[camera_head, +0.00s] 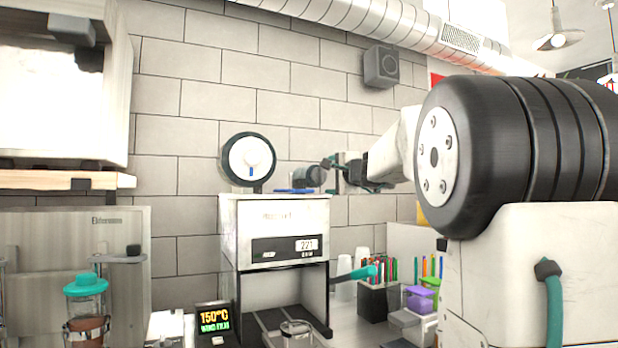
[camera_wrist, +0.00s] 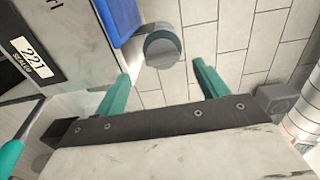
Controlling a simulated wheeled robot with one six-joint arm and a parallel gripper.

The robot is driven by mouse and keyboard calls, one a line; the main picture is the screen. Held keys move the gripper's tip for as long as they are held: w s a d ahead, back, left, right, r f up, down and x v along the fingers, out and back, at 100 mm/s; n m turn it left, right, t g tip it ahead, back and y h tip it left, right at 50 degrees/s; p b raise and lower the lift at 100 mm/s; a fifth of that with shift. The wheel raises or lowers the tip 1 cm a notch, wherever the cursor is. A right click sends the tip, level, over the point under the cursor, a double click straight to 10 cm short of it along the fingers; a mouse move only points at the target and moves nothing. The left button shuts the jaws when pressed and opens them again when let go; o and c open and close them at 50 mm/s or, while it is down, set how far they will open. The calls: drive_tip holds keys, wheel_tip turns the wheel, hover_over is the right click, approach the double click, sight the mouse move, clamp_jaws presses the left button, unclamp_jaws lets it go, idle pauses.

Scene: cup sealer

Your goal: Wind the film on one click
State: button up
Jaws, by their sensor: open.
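The white cup sealer (camera_head: 275,218) stands at the centre of the head view, its display reading 221. A blue piece (camera_head: 290,190) lies on its top, and it also shows in the wrist view (camera_wrist: 126,20). A round grey knob (camera_head: 308,177) sits at the top right of the sealer. My gripper (camera_head: 333,172) is just right of the knob, open and empty. In the wrist view the knob (camera_wrist: 163,48) appears between and just beyond the two teal fingertips (camera_wrist: 161,68), with a visible gap on each side. The film itself cannot be made out clearly.
A small screen (camera_head: 214,318) reads 150°C and WIND FILM. The sealer's teal-tipped lever (camera_head: 355,273) sticks out to the right. A clear cup (camera_head: 297,329) is in front, and pens and coloured containers (camera_head: 418,299) stand at right.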

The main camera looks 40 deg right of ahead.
sight(323, 175)
drive_tip(key=x, duration=0.8)
drive_tip(key=shift+s+d+r, duration=0.1)
drive_tip(key=shift+s+d, duration=0.05)
drive_tip(key=shift+d, duration=0.1)
drive_tip(key=shift+c, duration=0.3)
drive_tip(key=c, duration=0.9)
